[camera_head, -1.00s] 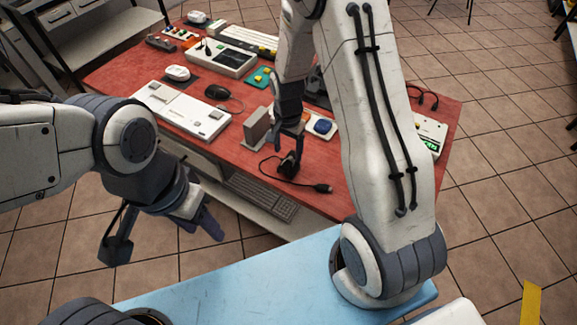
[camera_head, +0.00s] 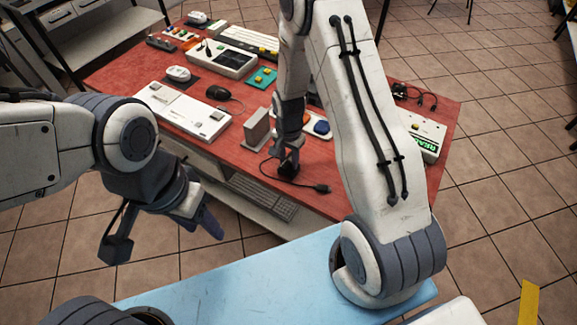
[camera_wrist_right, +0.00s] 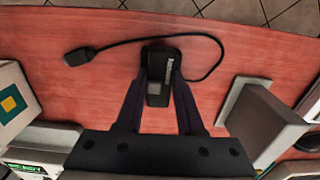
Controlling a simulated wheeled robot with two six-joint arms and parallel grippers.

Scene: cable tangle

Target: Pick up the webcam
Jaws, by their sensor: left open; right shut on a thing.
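The webcam (camera_head: 287,170) is a small black device with a black cable, near the front edge of the red table. In the right wrist view the webcam (camera_wrist_right: 160,74) sits between my right gripper's fingers, its cable looping to a dark plug (camera_wrist_right: 79,57). My right gripper (camera_head: 289,158) is shut on the webcam, low over the table; I cannot tell whether it is clear of the surface. The plug also shows in the head view (camera_head: 322,188), lying on the table. My left gripper (camera_head: 208,222) is open and empty, off the table in front of its edge.
A grey upright block (camera_head: 257,128) stands close left of my right gripper. A white device (camera_head: 186,112), a black mouse (camera_head: 218,93) and a white box with green lettering (camera_head: 425,137) lie on the red table (camera_head: 330,160). A keyboard (camera_head: 262,197) is on a lower shelf.

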